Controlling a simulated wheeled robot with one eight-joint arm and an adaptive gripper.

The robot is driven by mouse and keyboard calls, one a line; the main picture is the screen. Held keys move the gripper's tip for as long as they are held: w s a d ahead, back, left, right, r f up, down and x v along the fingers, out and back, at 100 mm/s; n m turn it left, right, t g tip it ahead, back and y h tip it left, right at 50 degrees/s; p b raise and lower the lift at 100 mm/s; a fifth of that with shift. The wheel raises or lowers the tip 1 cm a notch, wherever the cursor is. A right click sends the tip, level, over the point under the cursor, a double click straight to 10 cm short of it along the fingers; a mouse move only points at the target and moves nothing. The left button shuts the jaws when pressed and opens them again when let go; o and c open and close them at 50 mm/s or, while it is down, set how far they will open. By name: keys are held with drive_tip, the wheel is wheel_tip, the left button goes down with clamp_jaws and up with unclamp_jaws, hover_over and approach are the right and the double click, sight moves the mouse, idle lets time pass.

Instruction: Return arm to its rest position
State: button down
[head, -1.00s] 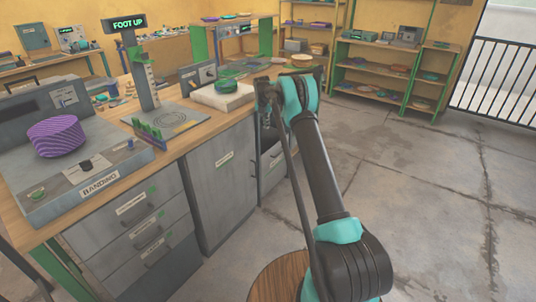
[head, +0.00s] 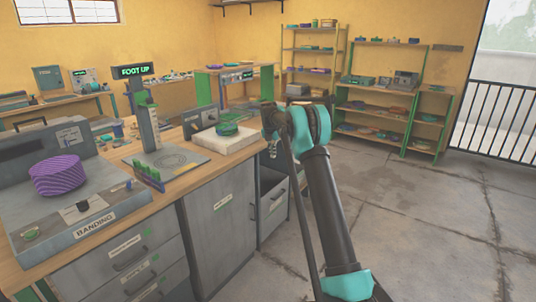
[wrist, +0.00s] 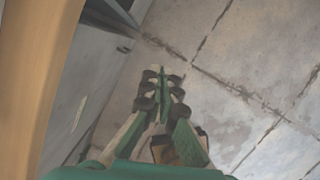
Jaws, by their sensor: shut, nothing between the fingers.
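My arm reaches forward over the floor at the right of the workbench (head: 190,180), its teal and black links showing in the head view. My gripper (wrist: 162,80) shows in the wrist view with its green fingers drawn together and nothing between them. It points down past the bench edge toward the concrete floor. In the head view the gripper is mostly hidden behind the arm's teal end joint.
Shelves (head: 375,110) stand at the back. The floor (head: 425,215) at the right is clear.

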drive_tip(key=s+d+r+m, duration=0.2)
drive_tip(key=s+m, duration=0.3)
drive_tip(key=s, duration=0.4)
drive_tip(key=s+d+r+m, duration=0.2)
drive_tip(key=s+m, duration=0.3)
drive_tip(key=s, duration=0.4)
drive_tip(key=s+d+r+m, duration=0.2)
drive_tip(key=s+m, duration=0.4)
drive_tip(key=s, duration=0.3)
drive_tip(key=s+f+m, duration=0.3)
drive_tip(key=s+m, duration=0.2)
drive_tip(key=s, duration=0.6)
drive_tip(key=s+d+f+m+t, duration=0.1)
drive_tip(key=s+f+m, duration=0.3)
drive_tip(key=s, duration=0.7)
drive_tip(key=s+d+f+m+y, duration=0.1)
drive_tip(key=s+f+m, duration=0.2)
drive_tip(key=s+m, duration=0.3)
drive_tip(key=s, duration=0.5)
drive_tip(key=shift+s+d+f+t, duration=0.2)
drive_tip(key=shift+s+t, duration=0.1)
drive_tip(key=shift+s, duration=0.05)
